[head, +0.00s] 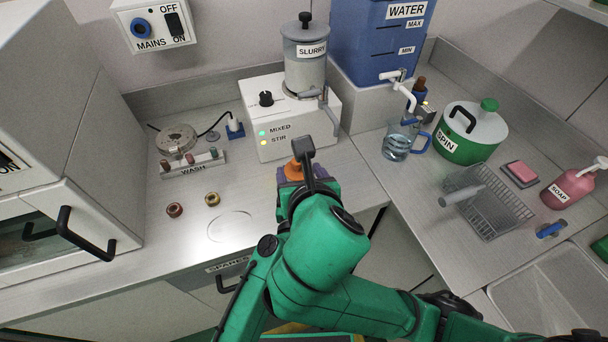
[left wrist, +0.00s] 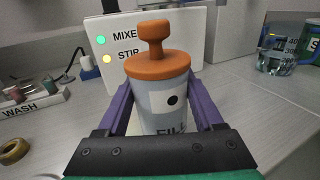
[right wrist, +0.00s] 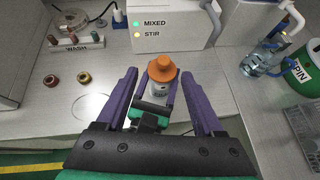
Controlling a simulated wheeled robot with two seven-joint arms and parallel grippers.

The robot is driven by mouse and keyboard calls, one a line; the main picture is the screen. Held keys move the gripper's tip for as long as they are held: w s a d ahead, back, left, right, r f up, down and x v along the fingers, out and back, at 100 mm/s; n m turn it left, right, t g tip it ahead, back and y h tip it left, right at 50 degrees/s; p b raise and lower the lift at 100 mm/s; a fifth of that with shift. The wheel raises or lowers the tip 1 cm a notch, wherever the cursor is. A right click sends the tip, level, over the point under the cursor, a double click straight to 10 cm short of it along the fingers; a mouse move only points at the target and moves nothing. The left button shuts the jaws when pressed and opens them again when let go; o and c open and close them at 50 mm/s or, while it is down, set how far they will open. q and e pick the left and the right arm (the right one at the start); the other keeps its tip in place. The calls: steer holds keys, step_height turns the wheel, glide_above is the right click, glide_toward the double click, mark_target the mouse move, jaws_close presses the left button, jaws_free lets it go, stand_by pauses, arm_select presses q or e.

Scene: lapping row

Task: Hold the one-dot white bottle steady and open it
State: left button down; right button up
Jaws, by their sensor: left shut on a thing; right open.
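The white bottle (left wrist: 165,100) has an orange lid with a knob (left wrist: 155,62) and one black dot on its side. It stands upright in front of the mixer box, between the purple fingers of my left gripper (left wrist: 165,112), which is shut on it. Lettering low on the bottle is partly hidden by the gripper. My right gripper (right wrist: 165,98) is open above the bottle, its fingers to either side of the orange lid (right wrist: 163,68) in the right wrist view and apart from it. In the head view the right arm hides most of the bottle; a bit of orange lid (head: 292,170) shows.
The mixer box (head: 290,125) with the slurry jar (head: 304,65) stands just behind the bottle. Two small rings (head: 212,199) and the wash rack (head: 193,163) lie left. A water jug (head: 397,142), spin tub (head: 470,135) and wire basket (head: 500,215) stand right.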

mark_target(298, 166)
arm_select(q)
steer(key=shift+w, duration=0.1)
arm_select(e)
steer(key=x, duration=0.8)
steer(key=d+f+x, duration=0.1)
steer(key=x, duration=0.3)
steer(key=shift+s+f, duration=0.1)
steer(key=shift+s, duration=0.2)
steer(key=shift+c, duration=0.3)
jaws_close()
steer(key=shift+r, duration=0.2)
steer(key=shift+r, duration=0.95)
